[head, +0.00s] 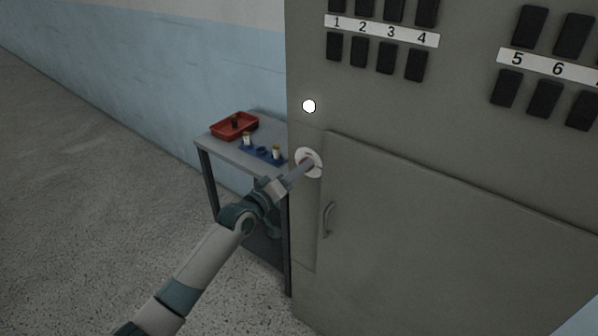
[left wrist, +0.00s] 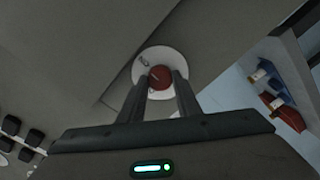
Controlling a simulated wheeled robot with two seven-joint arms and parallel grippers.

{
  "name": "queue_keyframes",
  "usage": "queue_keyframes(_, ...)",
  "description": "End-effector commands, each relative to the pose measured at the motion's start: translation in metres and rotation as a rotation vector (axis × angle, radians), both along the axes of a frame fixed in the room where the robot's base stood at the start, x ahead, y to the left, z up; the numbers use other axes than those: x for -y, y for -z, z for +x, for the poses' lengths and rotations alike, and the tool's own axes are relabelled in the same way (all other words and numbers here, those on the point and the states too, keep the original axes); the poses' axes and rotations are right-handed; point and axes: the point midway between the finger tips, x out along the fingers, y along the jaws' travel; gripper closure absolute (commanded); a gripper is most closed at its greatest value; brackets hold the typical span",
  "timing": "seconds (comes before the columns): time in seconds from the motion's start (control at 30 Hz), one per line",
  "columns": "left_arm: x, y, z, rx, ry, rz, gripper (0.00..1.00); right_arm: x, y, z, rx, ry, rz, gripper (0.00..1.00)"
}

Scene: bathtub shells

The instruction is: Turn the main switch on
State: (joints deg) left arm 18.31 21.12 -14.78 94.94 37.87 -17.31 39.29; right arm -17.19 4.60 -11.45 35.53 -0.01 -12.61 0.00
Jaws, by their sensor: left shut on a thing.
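The main switch is a red knob on a round white plate (head: 314,154) on the front of the grey cabinet, left of the door. In the left wrist view the red knob (left wrist: 160,77) sits in the middle of its white plate (left wrist: 148,62), with a dark mark on it. My left gripper (head: 306,166) reaches the switch from the left. In the left wrist view its two fingers (left wrist: 161,88) are on either side of the knob and shut on it. The fingers hide part of the knob and plate. My right gripper is not in view.
A white round lamp (head: 309,106) is above the switch. The cabinet door (head: 440,240) has a handle (head: 328,219). Black switches (head: 387,57) fill the upper panel. A small table (head: 222,149) at the left holds a red tray (head: 225,130) and a blue rack (head: 270,156).

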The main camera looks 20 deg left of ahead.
Motion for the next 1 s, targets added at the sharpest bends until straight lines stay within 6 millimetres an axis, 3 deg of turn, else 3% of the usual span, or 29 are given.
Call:
queue_keyframes(0.43, 0.0004, 0.0021, -0.0005, 0.001, 0.001, 0.012, 0.92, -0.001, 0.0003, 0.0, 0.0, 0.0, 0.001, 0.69)
queue_keyframes(0.47, 0.0004, 0.0021, -0.0005, 0.0, 0.0, 0.013, 0.62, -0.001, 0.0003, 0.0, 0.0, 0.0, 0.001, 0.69)
queue_keyframes(0.5, 0.0004, 0.0021, -0.0005, 0.001, 0.001, 0.012, 0.53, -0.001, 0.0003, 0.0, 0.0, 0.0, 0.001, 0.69)
queue_keyframes(0.53, 0.0004, 0.002, -0.0005, 0.001, 0.001, 0.012, 0.51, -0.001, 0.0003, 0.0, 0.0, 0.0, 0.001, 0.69)
queue_keyframes(1.0, -0.0025, 0.0023, -0.0063, 0.001, 0.0, 0.01, 0.51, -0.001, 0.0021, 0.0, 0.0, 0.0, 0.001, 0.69)
